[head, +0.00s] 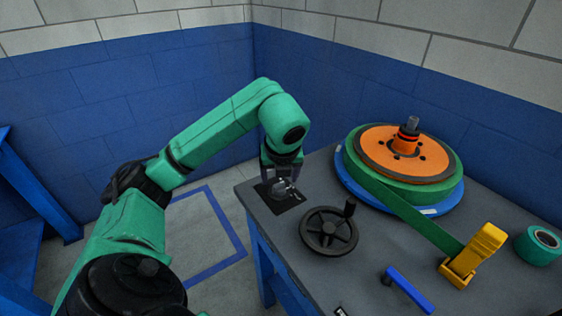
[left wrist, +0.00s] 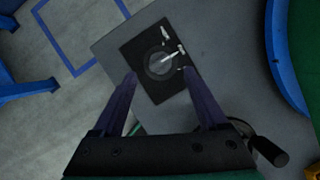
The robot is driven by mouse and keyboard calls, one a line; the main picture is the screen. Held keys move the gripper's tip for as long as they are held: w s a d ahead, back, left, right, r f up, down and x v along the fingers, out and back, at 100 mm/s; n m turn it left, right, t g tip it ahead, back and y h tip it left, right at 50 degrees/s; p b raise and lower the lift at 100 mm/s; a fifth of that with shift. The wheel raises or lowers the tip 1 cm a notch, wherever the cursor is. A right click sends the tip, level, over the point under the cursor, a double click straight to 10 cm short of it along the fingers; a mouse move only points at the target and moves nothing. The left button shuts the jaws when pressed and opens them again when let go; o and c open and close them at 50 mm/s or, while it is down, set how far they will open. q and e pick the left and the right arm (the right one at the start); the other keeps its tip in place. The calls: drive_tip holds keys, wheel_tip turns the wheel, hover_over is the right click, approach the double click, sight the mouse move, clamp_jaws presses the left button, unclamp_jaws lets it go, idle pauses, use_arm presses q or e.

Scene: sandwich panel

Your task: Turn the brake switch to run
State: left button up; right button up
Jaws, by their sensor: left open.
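The brake switch (left wrist: 157,66) is a round grey knob on a black square plate (left wrist: 149,44) at the table's far-left corner. Its pale pointer bar points to the upper right in the left wrist view. Small white marks lie on the plate near it, too small to read. In the head view the switch (head: 280,190) is partly hidden by my left gripper (head: 281,178), which hangs just above it. In the left wrist view my left gripper (left wrist: 159,75) is open, its two fingers apart on either side of the knob. Contact cannot be told. My right gripper is out of view.
A black handwheel (head: 328,232) with an upright handle stands close by on the grey table (head: 275,235). Behind it is an orange and green reel (head: 378,158). A yellow clamp-like part (head: 474,256), a blue lever (head: 410,290) and a green roll (head: 538,246) lie to the right.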

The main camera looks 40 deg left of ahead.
use_arm(q)
drive_tip(key=p+v, duration=0.4)
drive_tip(key=v, duration=0.5)
